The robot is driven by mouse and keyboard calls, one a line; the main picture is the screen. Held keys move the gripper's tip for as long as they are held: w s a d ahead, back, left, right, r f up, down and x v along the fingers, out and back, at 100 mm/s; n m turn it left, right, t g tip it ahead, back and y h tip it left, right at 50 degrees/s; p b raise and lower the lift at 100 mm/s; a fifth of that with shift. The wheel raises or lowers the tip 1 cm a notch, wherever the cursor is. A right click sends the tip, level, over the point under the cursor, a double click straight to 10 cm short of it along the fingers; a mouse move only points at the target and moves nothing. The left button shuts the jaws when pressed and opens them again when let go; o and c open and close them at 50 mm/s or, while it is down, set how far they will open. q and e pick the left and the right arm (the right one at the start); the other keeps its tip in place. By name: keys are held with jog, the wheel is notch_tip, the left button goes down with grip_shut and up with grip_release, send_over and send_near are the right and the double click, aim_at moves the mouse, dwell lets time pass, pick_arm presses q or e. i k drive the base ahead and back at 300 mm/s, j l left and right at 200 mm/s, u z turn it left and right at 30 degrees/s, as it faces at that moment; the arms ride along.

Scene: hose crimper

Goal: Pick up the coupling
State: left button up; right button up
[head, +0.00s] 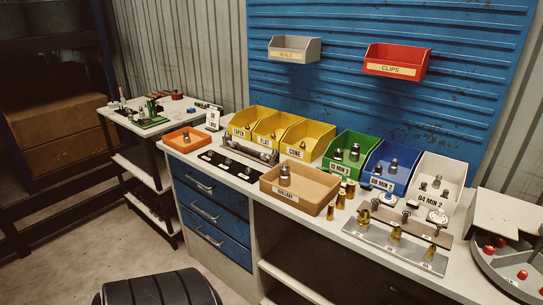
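Several small metal fittings that could be the coupling are in view, and I cannot tell which one is meant. A silver fitting (285,175) stands upright in the tan tray (322,191) at the middle of the bench. Other silver fittings sit in the yellow bins (313,131), the green bin (343,169), the blue bin (383,184) and the white bin (430,196). A small fitting lies in the orange tray (171,140) at the left. Neither of my grippers is in view.
Brass fittings (331,211) stand right of the tan tray, beside a grey plate (405,251) holding several brass pieces. A grey tray with red-topped parts (522,274) is at the right edge. Grey (294,50) and red (395,62) bins hang on the blue wall panel.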

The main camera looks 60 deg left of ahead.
aim_at(284, 175)
jog(key=k+u, duration=0.2)
jog(key=u, duration=1.45)
